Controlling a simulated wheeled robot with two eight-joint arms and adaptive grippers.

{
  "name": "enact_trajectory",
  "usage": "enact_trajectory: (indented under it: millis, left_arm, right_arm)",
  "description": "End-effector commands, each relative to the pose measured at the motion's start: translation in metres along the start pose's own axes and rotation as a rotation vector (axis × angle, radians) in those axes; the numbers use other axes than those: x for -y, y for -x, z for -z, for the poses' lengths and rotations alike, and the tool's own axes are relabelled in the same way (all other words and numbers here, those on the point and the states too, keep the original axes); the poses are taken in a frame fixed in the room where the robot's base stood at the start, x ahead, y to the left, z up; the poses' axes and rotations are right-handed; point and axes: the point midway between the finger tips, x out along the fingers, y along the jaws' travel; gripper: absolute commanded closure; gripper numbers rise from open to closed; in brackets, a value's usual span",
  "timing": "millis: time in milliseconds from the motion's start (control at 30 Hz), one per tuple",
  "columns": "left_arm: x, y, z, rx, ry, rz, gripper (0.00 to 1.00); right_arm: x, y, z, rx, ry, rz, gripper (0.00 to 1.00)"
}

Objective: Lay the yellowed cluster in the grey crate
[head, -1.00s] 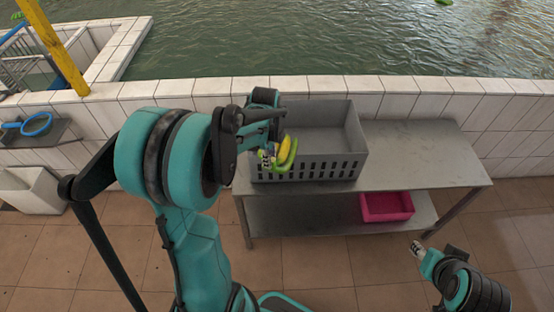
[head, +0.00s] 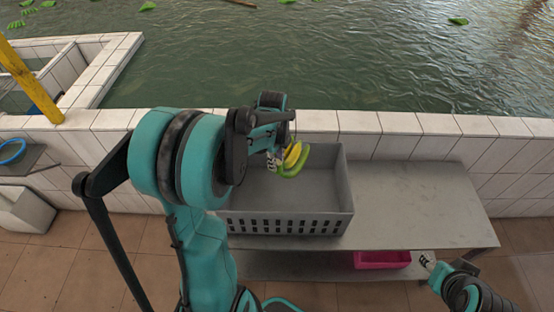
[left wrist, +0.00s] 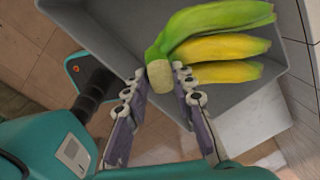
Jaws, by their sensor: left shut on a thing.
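The yellowed cluster (head: 293,156) is a small hand of bananas, part green and part yellow, with a pale cut stem. My left gripper (head: 275,159) is shut on it and holds it over the grey crate (head: 285,222), towards its back. In the left wrist view the fingertips (left wrist: 158,80) close on the stem of the cluster (left wrist: 220,46), and the fruit points right across the crate's interior (left wrist: 115,30). The crate's visible floor looks empty; my left arm hides its left part. My right gripper (head: 428,260) is low at the right, too small to read its jaws.
The crate stands on the left part of a grey metal table (head: 420,205), whose right part is bare. A pink crate (head: 382,260) sits on the lower shelf. A tiled wall (head: 410,125) and a water basin (head: 330,60) lie behind. A yellow post (head: 30,85) stands at the left.

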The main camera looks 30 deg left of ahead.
Motion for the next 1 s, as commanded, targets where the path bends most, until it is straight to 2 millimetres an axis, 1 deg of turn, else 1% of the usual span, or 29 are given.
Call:
enact_trajectory:
  millis: [167,1000]
  left_arm:
    - [0.0,-0.013,0.0,0.0,0.0,0.001,1.0]
    - [-0.006,-0.102,0.0,0.0,0.0,0.001,1.0]
  right_arm:
    - [0.0,-0.008,-0.006,0.0,0.0,0.0,0.6]
    - [0.0,-0.061,-0.043,0.0,0.0,0.0,0.6]
